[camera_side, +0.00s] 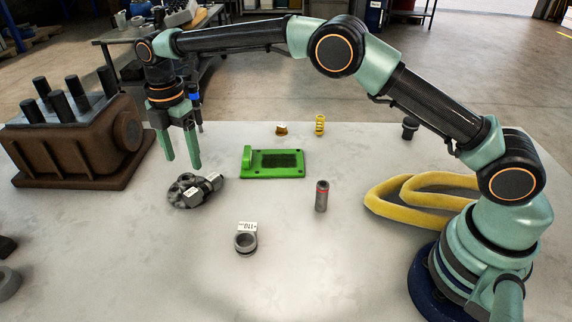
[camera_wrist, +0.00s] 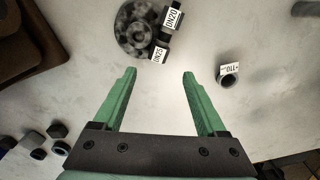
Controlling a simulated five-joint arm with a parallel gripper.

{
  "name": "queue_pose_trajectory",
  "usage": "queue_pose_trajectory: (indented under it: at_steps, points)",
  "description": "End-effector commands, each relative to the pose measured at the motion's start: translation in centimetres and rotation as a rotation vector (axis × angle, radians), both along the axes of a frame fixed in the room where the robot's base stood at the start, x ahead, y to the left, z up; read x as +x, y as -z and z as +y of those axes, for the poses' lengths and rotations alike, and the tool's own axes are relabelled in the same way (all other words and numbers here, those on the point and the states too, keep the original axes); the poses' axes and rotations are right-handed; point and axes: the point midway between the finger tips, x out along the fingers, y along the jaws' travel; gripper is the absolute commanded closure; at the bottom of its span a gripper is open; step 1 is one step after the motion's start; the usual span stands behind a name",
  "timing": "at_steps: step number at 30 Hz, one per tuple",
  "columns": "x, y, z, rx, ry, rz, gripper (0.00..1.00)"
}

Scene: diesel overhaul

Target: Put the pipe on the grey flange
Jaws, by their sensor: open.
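A dark grey round flange with holes (camera_side: 181,192) lies on the table left of centre; the wrist view shows it at the top (camera_wrist: 131,31). Dark cylindrical pieces with white labels (camera_side: 204,186) lie at its right edge, partly overlapping it in view; their labels (camera_wrist: 171,18) seem to read DN20 and DN25. I cannot tell which of these is the pipe. My gripper (camera_side: 182,161) points down, open and empty, above the table near the flange; its green fingers (camera_wrist: 159,73) are apart.
A green plate (camera_side: 277,163) lies behind centre, with small yellow parts (camera_side: 320,125) beyond. A labelled ring (camera_side: 245,242) lies in front. A brown engine block (camera_side: 80,140) stands left, yellow hose (camera_side: 420,195) right. Several nuts (camera_wrist: 57,131) lie lower left in the wrist view.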

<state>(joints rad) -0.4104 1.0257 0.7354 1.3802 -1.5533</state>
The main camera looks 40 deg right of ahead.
Motion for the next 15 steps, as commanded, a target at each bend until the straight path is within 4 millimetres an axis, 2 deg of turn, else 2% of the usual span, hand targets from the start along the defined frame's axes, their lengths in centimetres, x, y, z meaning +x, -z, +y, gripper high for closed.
queue_pose_trajectory:
  at_steps: [8, 11, 15]
  points:
    - [0.0, -2.8, -0.6, 0.005, 0.043, -0.012, 0.26]
    - [-0.2, -4.9, -2.0, 0.016, 0.140, -0.034, 0.26]
    - [-1.3, -8.8, -5.2, 0.046, 0.357, -0.083, 0.26]
